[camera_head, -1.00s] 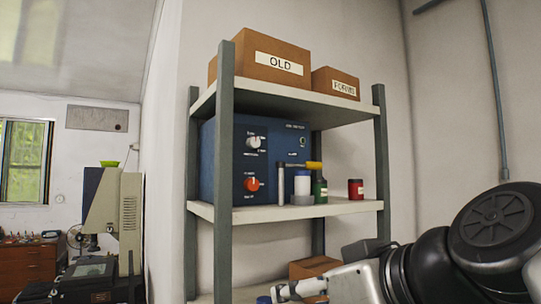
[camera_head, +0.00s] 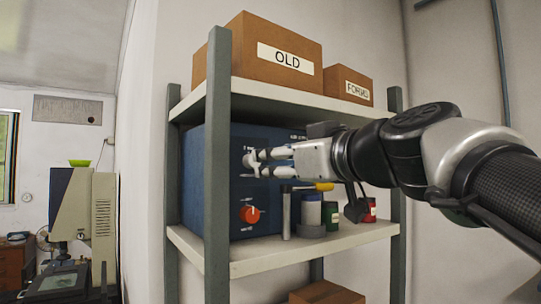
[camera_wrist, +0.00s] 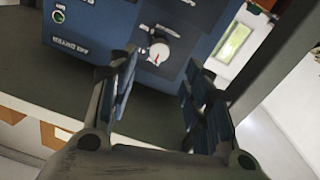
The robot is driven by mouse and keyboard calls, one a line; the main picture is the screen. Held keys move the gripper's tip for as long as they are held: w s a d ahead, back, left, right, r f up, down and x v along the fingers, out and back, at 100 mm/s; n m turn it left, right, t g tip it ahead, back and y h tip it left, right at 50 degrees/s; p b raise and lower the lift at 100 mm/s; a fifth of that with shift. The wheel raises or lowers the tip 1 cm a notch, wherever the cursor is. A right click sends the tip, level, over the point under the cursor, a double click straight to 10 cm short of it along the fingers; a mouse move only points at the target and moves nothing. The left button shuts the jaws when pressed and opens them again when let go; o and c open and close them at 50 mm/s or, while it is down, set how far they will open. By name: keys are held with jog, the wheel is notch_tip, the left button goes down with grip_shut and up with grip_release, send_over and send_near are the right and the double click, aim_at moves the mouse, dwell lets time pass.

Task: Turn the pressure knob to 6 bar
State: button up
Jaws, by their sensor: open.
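The upper knob (camera_head: 248,160) is white and partly hidden behind my fingers; the wrist view shows this white knob (camera_wrist: 159,53) with a red pointer mark. The lower knob (camera_head: 250,214) is orange-red with a white mark. The labels are too small to read which is pressure or the scale values. My gripper (camera_head: 255,163) is open at the upper knob. In the wrist view my gripper (camera_wrist: 161,68) has the knob between and just beyond its fingertips; contact cannot be told.
A shelf upright (camera_head: 217,150) rises left of the panel. Boxes (camera_head: 265,65) sit on top.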

aim_at(252, 161)
jog(key=p+x, duration=0.2)
jog(key=x, duration=0.6)
jog(key=c, duration=1.1)
